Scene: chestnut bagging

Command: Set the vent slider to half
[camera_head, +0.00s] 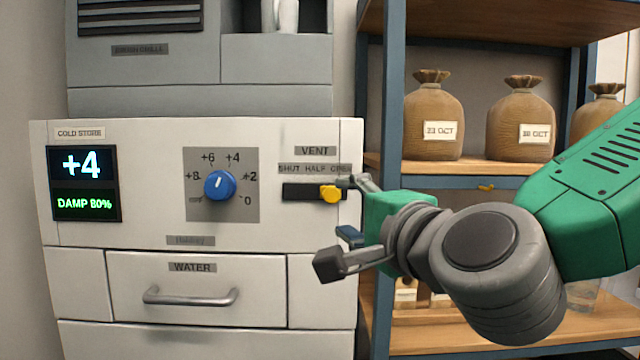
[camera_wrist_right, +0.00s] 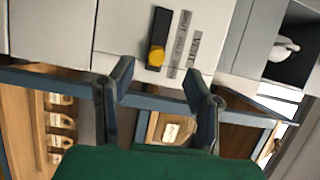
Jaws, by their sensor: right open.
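The vent slider is a yellow knob (camera_head: 331,194) in a dark horizontal slot (camera_head: 298,191) on the white cold store panel, under the VENT label (camera_head: 315,151) and the words SHUT, HALF, OPEN. The knob sits towards the right, OPEN end. In the right wrist view the yellow knob (camera_wrist_right: 156,56) is near the lower end of its slot. My right gripper (camera_head: 340,223) is open and empty. Its upper finger is close to the knob's right side in the head view; I cannot tell whether they touch. My left gripper is not in view.
A blue dial (camera_head: 220,185) and a display (camera_head: 84,183) reading +4 are left of the slot. The WATER drawer handle (camera_head: 190,296) juts out below. A blue-framed shelf (camera_head: 391,90) with several brown sacks stands at the right, behind my arm.

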